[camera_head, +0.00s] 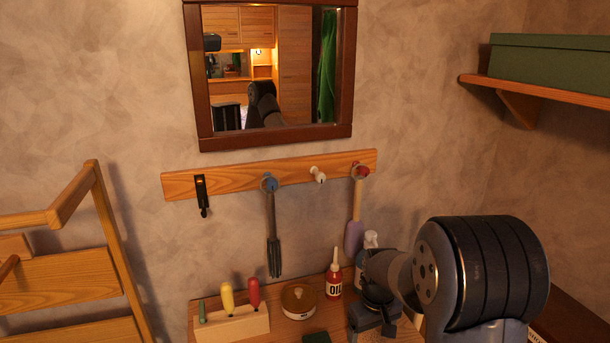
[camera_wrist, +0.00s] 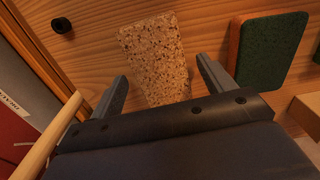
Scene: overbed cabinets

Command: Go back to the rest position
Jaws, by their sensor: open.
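My gripper (camera_wrist: 162,68) is open in the wrist view, its two grey fingers spread apart with nothing held between them. A speckled tan block (camera_wrist: 156,55) lies on the wooden surface beyond the fingers, in line with the gap. In the head view my arm reaches in from the lower right, and its gripper end (camera_head: 374,322) is low over the wooden worktop. The fingertips are hard to make out there.
A green-topped sponge-like block (camera_wrist: 270,48) lies to the right in the wrist view. On the worktop stand a red oil bottle (camera_head: 334,281), a round lidded tin (camera_head: 298,302) and a block with coloured handles (camera_head: 232,326). Tools hang from a peg rail (camera_head: 230,178). A shelf (camera_head: 545,91) juts out right.

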